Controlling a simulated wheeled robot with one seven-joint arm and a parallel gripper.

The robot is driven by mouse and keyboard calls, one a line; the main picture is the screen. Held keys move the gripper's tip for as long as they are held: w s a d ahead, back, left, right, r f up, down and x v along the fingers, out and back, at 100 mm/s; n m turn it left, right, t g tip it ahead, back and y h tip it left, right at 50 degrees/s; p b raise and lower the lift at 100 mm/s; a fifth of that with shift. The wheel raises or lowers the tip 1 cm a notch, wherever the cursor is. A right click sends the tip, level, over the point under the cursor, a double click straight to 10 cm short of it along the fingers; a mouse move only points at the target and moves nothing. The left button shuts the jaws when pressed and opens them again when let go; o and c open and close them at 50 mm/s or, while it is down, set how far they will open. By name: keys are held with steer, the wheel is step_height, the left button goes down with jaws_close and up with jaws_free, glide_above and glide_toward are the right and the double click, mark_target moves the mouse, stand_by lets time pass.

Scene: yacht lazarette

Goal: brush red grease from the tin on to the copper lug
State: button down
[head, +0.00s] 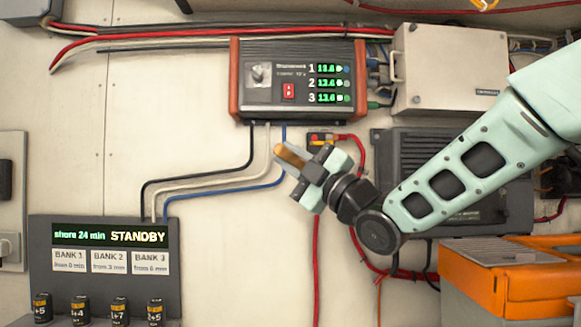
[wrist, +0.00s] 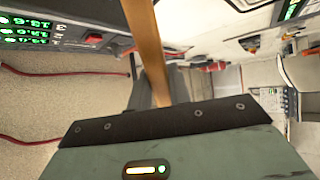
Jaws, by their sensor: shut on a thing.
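My gripper (head: 312,172) is raised in front of the wall, below the charger box, and is shut on a wooden stick-like handle (head: 291,157), which I take to be the brush. The handle also runs up from the dark jaw pad in the wrist view (wrist: 147,45). I cannot make out its bristles or any grease on them. A small dark terminal block (head: 321,138) with red and yellow parts sits on the wall just behind my gripper. I cannot pick out the grease tin or the copper lug in either view.
A charger box (head: 298,117) with green readouts hangs above my gripper. A standby panel (head: 105,285) with several small batteries stands at lower left. A dark finned unit (head: 410,150) and an orange box (head: 475,275) are at right. Red cables (head: 316,265) hang below my gripper.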

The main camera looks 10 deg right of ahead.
mark_target(286, 153)
steer(key=shift+s, duration=0.25)
steer(key=shift+s+a+f+b, duration=0.15)
steer(key=shift+s+b, duration=0.25)
steer(key=shift+s, duration=0.25)
steer(key=shift+s+a+r+b, duration=0.15)
steer(key=shift+s+b, duration=0.25)
steer(key=shift+s, duration=0.4)
